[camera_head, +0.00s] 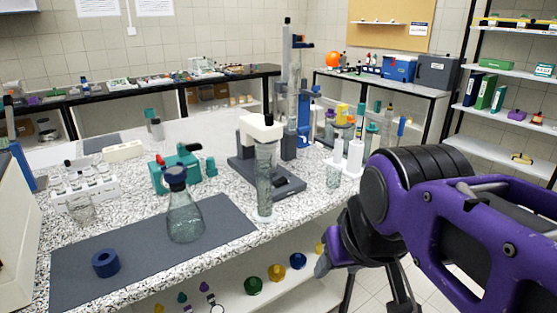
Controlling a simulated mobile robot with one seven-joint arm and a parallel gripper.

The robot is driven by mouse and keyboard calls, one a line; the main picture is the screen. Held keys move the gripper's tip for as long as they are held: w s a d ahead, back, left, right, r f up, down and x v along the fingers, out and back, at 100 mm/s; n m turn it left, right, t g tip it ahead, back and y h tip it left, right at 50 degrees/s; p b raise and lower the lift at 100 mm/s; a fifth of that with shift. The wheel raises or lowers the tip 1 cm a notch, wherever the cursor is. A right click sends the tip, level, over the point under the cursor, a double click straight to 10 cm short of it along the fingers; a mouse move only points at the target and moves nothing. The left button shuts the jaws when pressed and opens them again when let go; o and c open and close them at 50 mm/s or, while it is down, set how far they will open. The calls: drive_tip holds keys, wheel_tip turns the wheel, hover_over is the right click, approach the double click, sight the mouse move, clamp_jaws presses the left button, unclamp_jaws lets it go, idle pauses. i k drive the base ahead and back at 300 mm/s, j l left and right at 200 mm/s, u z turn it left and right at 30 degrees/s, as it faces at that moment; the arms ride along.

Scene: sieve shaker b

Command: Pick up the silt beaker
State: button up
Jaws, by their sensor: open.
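No label marks the silt beaker, so I cannot tell for certain which vessel it is. A small clear glass beaker (80,208) stands at the left of the speckled bench, in front of a white rack of vials. A clear conical flask (186,220) with a dark top stands on the dark grey mat. A tall clear cylinder (265,185) stands right of the mat. My gripper (328,264) is open, beyond the bench's right front edge, pointing down-left and apart from all the glassware. Its fingers are only partly visible.
A blue ring (106,263) lies on the grey mat (215,247). A green device (176,170) and a stand with a dark base (268,180) are behind. Several coloured items sit on a white shelf (320,284) below the bench. The mat's front middle is clear.

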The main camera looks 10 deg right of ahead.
sight(334, 173)
drive_tip(key=z, duration=0.45)
drive_tip(key=i+l+u, duration=0.3)
drive_tip(key=i+l, duration=0.2)
drive_tip(key=l, duration=0.2)
drive_tip(key=i+l+u, duration=0.15)
drive_tip(key=l, duration=0.25)
drive_tip(key=i+l+u, duration=0.15)
drive_tip(key=l, duration=0.25)
drive_tip(key=i, duration=0.1)
